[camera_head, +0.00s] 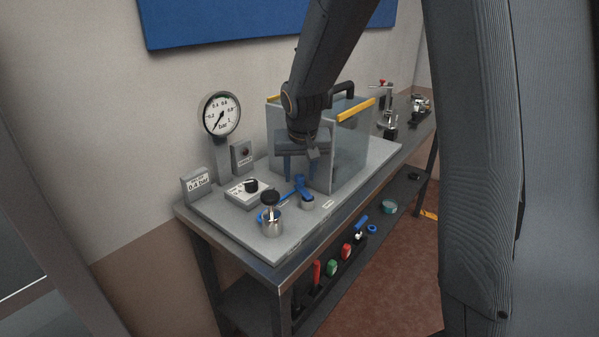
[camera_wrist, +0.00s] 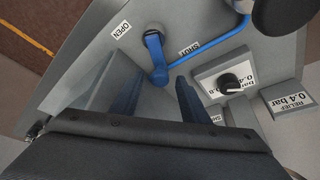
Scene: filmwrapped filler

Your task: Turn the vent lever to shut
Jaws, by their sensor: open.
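The blue vent lever (camera_wrist: 155,55) extends from a grey round valve body toward my gripper. It also shows in the head view (camera_head: 300,186), below my gripper. In the wrist view, the OPEN label (camera_wrist: 120,30) lies to its left and the SHUT label (camera_wrist: 189,47) to its right. The lever lies between the two labels. My gripper (camera_wrist: 158,88) is open, with one blue finger on each side of the lever's free end. I see no contact. In the head view, my gripper (camera_head: 302,170) hangs over the plate.
A black-knobbed metal pot (camera_head: 271,221) stands in front, with a blue tube near the lever. A clear guard panel (camera_head: 350,150) with a yellow bar stands right beside my gripper. A control box (camera_head: 247,192), a relief sign (camera_head: 196,185) and a pressure gauge (camera_head: 221,113) stand left.

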